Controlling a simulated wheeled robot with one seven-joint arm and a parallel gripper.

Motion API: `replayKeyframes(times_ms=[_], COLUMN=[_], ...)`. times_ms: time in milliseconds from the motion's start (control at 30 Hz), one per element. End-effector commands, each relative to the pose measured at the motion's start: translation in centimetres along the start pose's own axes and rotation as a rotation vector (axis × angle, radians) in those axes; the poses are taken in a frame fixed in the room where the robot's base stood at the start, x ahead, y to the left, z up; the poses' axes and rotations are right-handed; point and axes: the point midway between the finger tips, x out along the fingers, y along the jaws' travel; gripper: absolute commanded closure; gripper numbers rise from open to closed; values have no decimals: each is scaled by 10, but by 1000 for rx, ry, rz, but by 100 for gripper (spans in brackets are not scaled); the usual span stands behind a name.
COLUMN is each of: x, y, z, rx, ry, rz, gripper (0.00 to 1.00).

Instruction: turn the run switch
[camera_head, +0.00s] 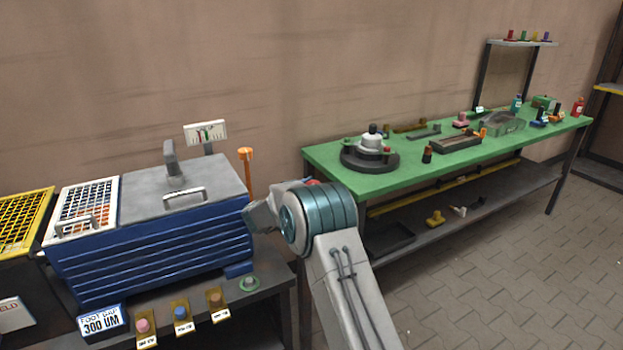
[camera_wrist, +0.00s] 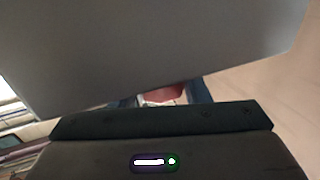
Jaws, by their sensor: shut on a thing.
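A blue ribbed machine (camera_head: 150,255) with a grey lid (camera_head: 185,190) stands on a dark bench at left. My arm reaches to its right end, and its teal joint and grey wrist hide the fingers in the head view. In the wrist view my gripper (camera_wrist: 165,97) is shut on a red part (camera_wrist: 163,96), seen between its dark blue fingers. I cannot tell for certain that this part is the run switch. A big grey surface covers the top of the wrist view and hides what lies beyond.
Pink (camera_head: 143,325), blue (camera_head: 181,313) and brown (camera_head: 215,299) knobs on plates line the bench front, with a green-grey button (camera_head: 249,283) beside them. An orange-topped post (camera_head: 247,170) rises behind the machine. A green table (camera_head: 420,180) with tools stands right. Floor at right is clear.

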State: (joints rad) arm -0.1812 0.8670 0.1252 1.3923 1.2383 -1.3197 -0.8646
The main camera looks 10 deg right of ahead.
Motion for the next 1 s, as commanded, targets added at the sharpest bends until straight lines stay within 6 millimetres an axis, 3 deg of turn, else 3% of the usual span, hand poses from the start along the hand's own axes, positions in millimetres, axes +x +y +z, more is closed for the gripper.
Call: replayKeyframes(times_ms=[400, 1000], x=[1, 2], y=[0, 2], z=[0, 1], rx=[0, -1], ry=[0, -1], rz=[230, 285], gripper=[81, 81])
